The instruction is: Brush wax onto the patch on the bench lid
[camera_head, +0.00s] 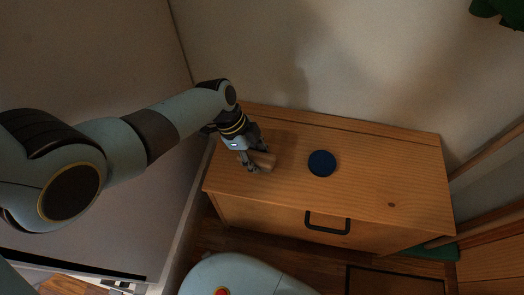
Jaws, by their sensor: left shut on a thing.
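My left gripper (257,164) reaches in from the left and points down over the left part of the wooden bench lid (350,190). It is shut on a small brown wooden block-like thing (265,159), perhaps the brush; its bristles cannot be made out. Whether it touches the lid is hard to tell. A round dark blue disc or tin (322,163) lies on the lid to the right of the gripper, apart from it. A small dark brown spot (391,204), perhaps the patch, shows on the lid at the front right. My right gripper is not in view.
A black handle (327,222) is on the bench's front. Walls stand behind the bench and on its left. Wooden slats (488,150) and a green thing (436,252) are at the right. The lid's right part is clear.

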